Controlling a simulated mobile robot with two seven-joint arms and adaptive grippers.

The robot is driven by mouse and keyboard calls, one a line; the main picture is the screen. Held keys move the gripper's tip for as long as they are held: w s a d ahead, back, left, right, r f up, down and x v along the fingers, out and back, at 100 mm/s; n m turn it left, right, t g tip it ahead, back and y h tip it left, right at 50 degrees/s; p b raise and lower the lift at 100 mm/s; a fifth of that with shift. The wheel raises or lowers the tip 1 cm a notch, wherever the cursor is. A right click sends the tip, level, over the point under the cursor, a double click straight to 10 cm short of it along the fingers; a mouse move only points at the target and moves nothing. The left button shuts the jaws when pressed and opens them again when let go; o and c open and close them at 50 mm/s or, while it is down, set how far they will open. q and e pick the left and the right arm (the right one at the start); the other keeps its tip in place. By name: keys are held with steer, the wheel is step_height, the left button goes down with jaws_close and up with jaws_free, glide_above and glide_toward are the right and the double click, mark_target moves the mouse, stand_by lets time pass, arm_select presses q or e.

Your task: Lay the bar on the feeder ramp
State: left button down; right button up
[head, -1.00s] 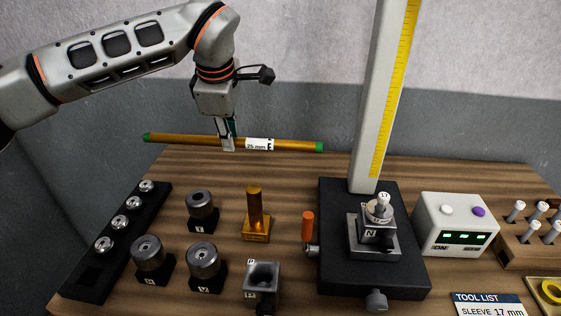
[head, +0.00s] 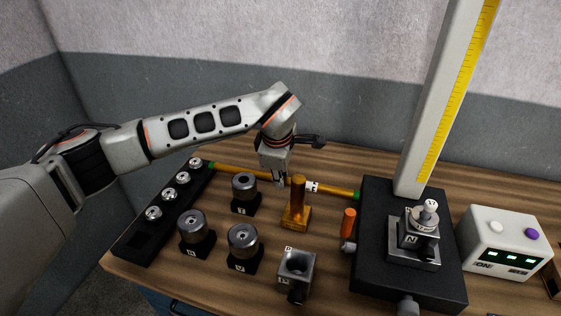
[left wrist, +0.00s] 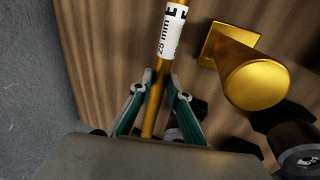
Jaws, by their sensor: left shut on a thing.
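The bar (head: 336,191) is long, thin and brass-coloured, with green ends and a white "25 mm" label. My left gripper (head: 281,180) is shut on it near its middle, just left of the label, and holds it crosswise over the back of the table. In the left wrist view, the bar (left wrist: 154,70) runs between the two fingers of the gripper (left wrist: 154,92). Its height above the table is hard to tell. I do not see a feeder ramp in these views. My right gripper is not in view.
A brass post on a square base (head: 298,208) stands just in front of the bar. Dark round holders (head: 243,190) and a black rack (head: 140,232) are at the left. A black stand with a tall scale column (head: 425,110) and a white control box (head: 503,245) are at the right.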

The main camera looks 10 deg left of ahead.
mark_target(281, 194)
arm_select(q)
steer(key=shift+w+f, duration=0.1)
steer(key=shift+f, duration=1.85)
steer(key=c, duration=2.2)
jaws_free()
steer(key=shift+f, duration=0.35)
steer(key=shift+c, duration=0.2)
steer(key=shift+o, duration=0.3)
steer(key=shift+s, duration=0.2)
steer(key=shift+r, duration=0.1)
